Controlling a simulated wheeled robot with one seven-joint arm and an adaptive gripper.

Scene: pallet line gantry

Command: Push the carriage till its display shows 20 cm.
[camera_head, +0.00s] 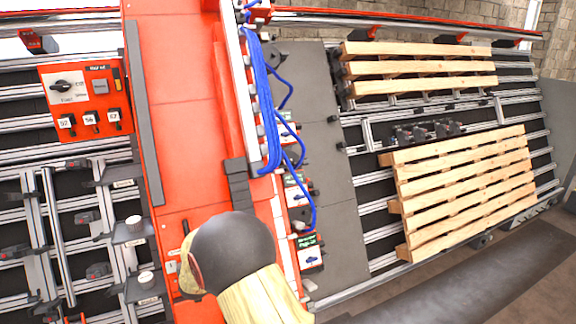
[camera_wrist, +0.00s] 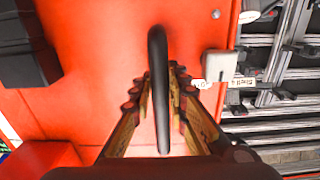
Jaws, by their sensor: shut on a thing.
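The tall red gantry body (camera_head: 180,110), which I take to be the carriage, stands across the rails in the head view. In the wrist view its red face (camera_wrist: 100,60) fills the left and middle. A dark upright handle bar (camera_wrist: 157,50) stands between the fingers of my gripper (camera_wrist: 158,88), which is shut on it. In the head view my gripper (camera_head: 188,265) is low on the red body, partly hidden by my own wrist. No carriage display can be read in either view.
A red switch panel (camera_head: 85,100) with a knob and several numbered tags is at the left. Blue hoses (camera_head: 266,110) hang along the gantry's right side. Wooden pallets (camera_head: 465,190) lie on the rails at the right. A pale box (camera_wrist: 218,66) sits right of the fingers.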

